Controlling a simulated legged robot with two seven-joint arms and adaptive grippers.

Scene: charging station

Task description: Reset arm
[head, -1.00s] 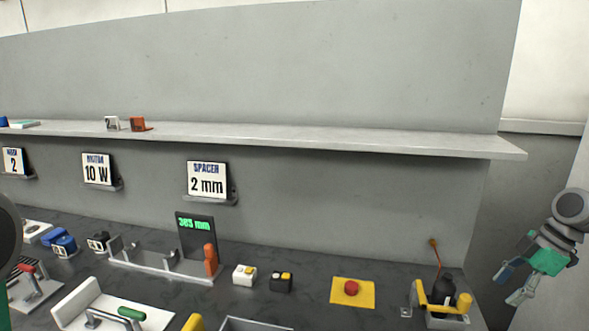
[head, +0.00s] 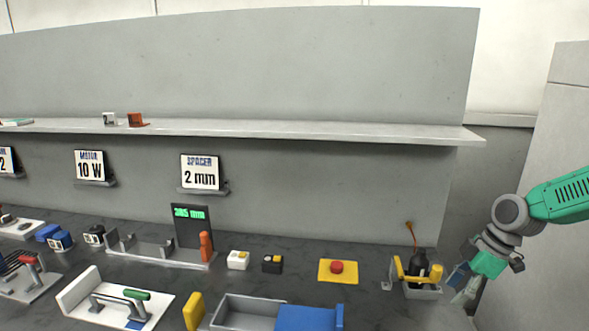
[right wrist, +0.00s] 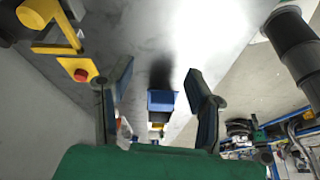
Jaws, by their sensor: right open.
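My right arm (head: 560,198) comes in from the right side of the head view, in front of the pale wall. My right gripper (head: 462,284) points down and left, just right of the yellow-handled fixture (head: 418,277) at the bench's right end. It is open, with nothing between the fingers. In the right wrist view, the two fingers (right wrist: 163,88) stand wide apart, and a blue box (right wrist: 160,101) shows beyond them at a distance. My left gripper is not seen in the head view.
A grey shelf (head: 300,131) runs above the bench. Clear space lies above the bench's right part.

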